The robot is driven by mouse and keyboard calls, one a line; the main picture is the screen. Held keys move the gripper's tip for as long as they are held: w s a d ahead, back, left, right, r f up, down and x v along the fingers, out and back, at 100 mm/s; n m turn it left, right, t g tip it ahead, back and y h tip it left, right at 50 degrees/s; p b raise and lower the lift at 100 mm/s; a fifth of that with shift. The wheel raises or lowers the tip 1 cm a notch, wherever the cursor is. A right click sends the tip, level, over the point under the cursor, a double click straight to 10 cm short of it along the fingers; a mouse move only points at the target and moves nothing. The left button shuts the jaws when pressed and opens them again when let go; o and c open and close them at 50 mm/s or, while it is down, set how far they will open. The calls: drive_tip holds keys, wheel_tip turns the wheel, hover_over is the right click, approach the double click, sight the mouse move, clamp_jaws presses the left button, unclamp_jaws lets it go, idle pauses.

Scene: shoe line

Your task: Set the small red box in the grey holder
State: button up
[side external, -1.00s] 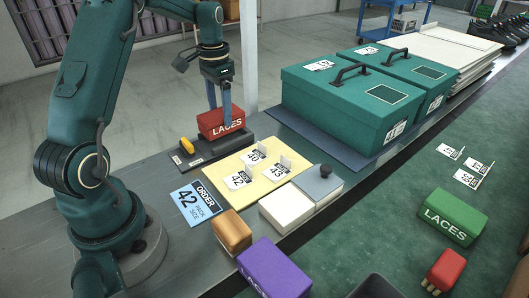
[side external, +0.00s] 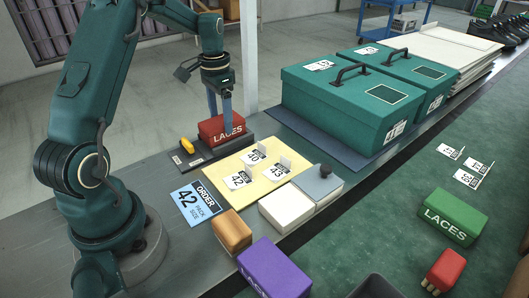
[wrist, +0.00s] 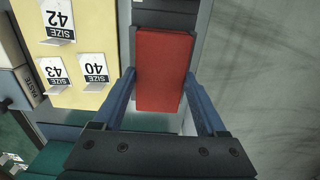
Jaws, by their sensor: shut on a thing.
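The small red box (side external: 221,130), lettered LACES, is between the blue fingers of my gripper (side external: 220,112), which is shut on it.
A yellow board (side external: 258,190) with size cards lies beside the holder. Large teal boxes (side external: 335,108) stand to the right. A blue order card (side external: 195,203) lies flat on the bench.

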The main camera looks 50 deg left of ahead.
drive_tip(key=shift+f, duration=0.7)
idle(0.4)
drive_tip(key=o, duration=1.1)
drive_tip(key=shift+r, duration=2.2)
drive_tip(key=shift+w+d+r, duration=0.1)
drive_tip(key=shift+d+r, duration=0.05)
drive_tip(key=shift+r, duration=0.15)
drive_tip(key=s+d+r+m+t+y, duration=0.1)
drive_tip(key=s+d+r+m+t, duration=0.25)
drive_tip(key=d+r, duration=0.95)
drive_tip(key=s+d+f+n, duration=0.1)
drive_tip(key=s+d+f, duration=0.1)
drive_tip(key=s, duration=0.1)
drive_tip(key=s+d+f+n+t, duration=0.1)
drive_tip(key=s+d, duration=0.2)
drive_tip(key=s, duration=0.1)
drive_tip(key=s+d+f+n+t+h, duration=0.1)
drive_tip(key=s+d+f, duration=0.1)
drive_tip(key=s, duration=0.2)
drive_tip(key=shift+d+f+n, duration=0.15)
drive_tip(key=shift+f+n, duration=0.1)
drive_tip(key=shift+f, duration=0.1)
